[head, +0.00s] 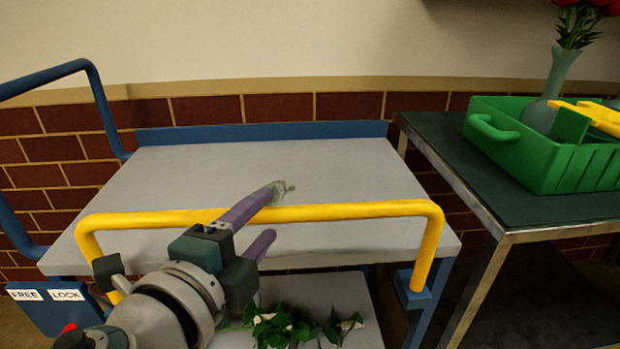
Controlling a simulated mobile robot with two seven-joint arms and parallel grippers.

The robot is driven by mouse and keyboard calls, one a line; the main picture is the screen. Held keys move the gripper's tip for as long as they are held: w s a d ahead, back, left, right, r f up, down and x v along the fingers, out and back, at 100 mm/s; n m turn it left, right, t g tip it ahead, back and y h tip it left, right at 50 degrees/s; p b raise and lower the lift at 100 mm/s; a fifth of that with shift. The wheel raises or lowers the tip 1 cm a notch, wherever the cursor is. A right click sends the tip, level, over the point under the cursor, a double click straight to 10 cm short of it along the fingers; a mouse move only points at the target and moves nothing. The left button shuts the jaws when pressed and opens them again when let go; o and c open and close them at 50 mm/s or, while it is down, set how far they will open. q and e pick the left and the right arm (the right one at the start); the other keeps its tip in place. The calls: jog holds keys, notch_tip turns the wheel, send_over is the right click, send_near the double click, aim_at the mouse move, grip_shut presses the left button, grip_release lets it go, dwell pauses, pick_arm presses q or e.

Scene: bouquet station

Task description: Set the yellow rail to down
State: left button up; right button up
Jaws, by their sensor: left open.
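The yellow rail (350,210) stands raised along the front edge of the grey cart top (330,165), its two legs bent down to brackets on the blue frame. My left gripper (275,212) is at the left half of the rail's top bar. Its purple fingers are apart. The upper finger crosses in front of the bar and its tip shows beyond it; the lower finger is just below the bar. I cannot tell whether either finger touches the rail. My wrist hides part of the rail's left leg. My right gripper is not in view.
A blue push handle (103,105) is at the left, with FREE and LOCK labels (45,295) below. Green leafy stems (285,328) lie on the lower shelf. A dark side table (450,160) at right holds a green crate (545,160) with a vase. The cart top is mostly clear.

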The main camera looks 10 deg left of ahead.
pick_arm(q)
jog(key=shift+x, duration=0.95)
jog(key=shift+c, duration=0.4)
grip_shut()
dwell(0.3)
